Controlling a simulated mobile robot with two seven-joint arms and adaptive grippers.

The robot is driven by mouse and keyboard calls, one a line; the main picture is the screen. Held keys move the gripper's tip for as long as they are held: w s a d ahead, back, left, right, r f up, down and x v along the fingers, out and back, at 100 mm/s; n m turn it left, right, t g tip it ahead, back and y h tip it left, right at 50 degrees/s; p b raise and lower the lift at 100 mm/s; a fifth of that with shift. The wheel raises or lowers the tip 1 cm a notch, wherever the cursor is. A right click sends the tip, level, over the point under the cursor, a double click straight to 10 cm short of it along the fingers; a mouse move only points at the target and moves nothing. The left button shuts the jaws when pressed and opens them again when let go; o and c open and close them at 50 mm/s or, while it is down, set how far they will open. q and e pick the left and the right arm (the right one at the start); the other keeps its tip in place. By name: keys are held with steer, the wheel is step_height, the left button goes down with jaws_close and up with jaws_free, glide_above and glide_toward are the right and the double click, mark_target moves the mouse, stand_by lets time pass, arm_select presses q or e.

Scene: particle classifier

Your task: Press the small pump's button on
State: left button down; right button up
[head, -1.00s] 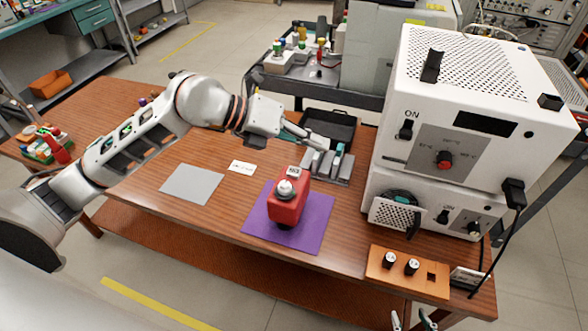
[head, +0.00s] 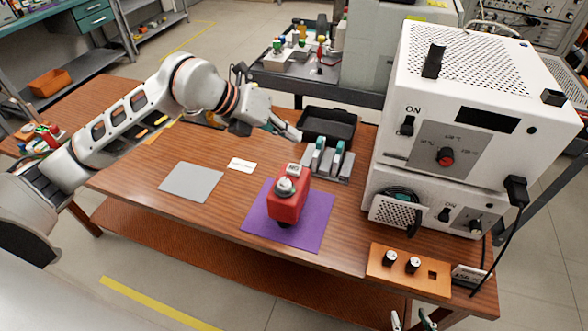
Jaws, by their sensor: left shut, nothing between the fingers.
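A small red device (head: 289,205), which looks like the small pump, stands upright on a purple mat (head: 318,225). It has a round grey-white knob or button on its top and a small pale label or display behind it. My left gripper (head: 295,133) is shut and empty. It is in the air behind the red device, near the grey rack, and apart from the device. Only the fingertips of my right gripper (head: 413,320) show at the bottom edge, spread apart with nothing seen between them.
A grey rack (head: 345,165) with teal-topped pieces and a black tray (head: 340,125) lie behind the mat. A tall white instrument (head: 395,95) stands at the right, an orange panel (head: 378,262) in front of it. A grey sheet (head: 190,182) and white card (head: 241,165) lie left.

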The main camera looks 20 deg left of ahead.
mark_target(291, 168)
arm_select(q)
step_height(291, 168, down, 7)
steer(key=b, duration=0.3)
steer(key=shift+r+b, duration=0.1)
steer(key=shift+b, duration=0.3)
steer(key=shift+f, duration=0.25)
arm_select(e)
steer(key=f, duration=0.3)
steer(key=s+f, duration=0.1)
steer(key=f, duration=0.1)
steer(key=shift+f, duration=0.1)
steer(key=shift+f, duration=0.2)
arm_select(q)
steer(key=shift+f, duration=0.1)
steer(key=shift+f, duration=0.35)
arm_select(e)
steer(key=shift+f, duration=0.15)
